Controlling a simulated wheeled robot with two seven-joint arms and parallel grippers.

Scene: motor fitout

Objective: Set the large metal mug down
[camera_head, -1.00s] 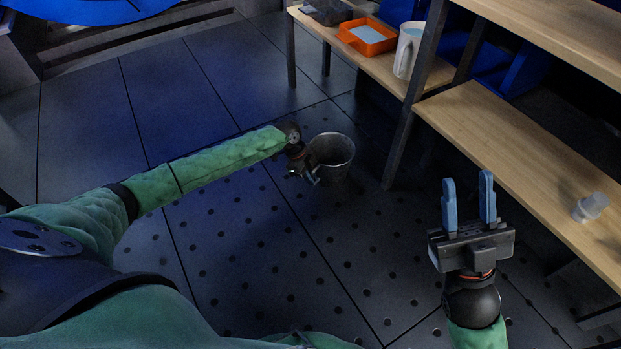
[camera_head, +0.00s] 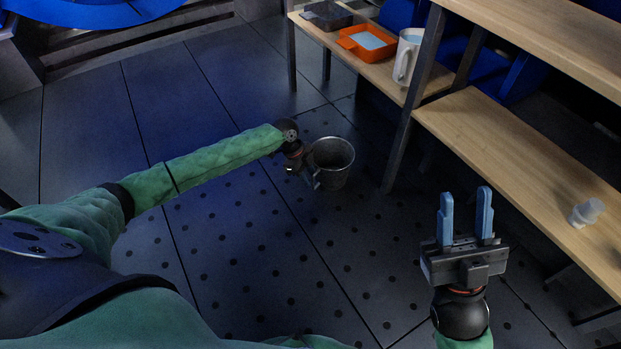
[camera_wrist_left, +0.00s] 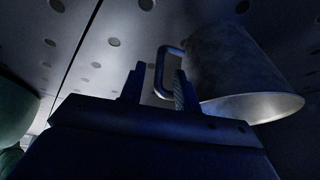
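The large metal mug (camera_head: 333,163) is a dark grey cup near the middle of the head view, with its opening facing up. My left gripper (camera_head: 312,182) is at its handle, on the mug's left side. In the left wrist view the mug (camera_wrist_left: 240,75) is at the right and its looped handle (camera_wrist_left: 161,72) lies between the fingers of my left gripper (camera_wrist_left: 158,88). The fingers look closed around the handle, though their contact is dark. Whether the mug's base touches anything is hidden. My right gripper (camera_head: 465,217) is open and empty, its blue fingers pointing up.
A wooden shelf unit (camera_head: 520,165) stands at the right, with a small translucent cup (camera_head: 586,212) on its lower board. At the back, a lower wooden bench (camera_head: 378,72) holds an orange tray (camera_head: 347,43), a white mug (camera_head: 402,62) and a dark bin (camera_head: 322,17). The perforated floor (camera_head: 270,255) is clear.

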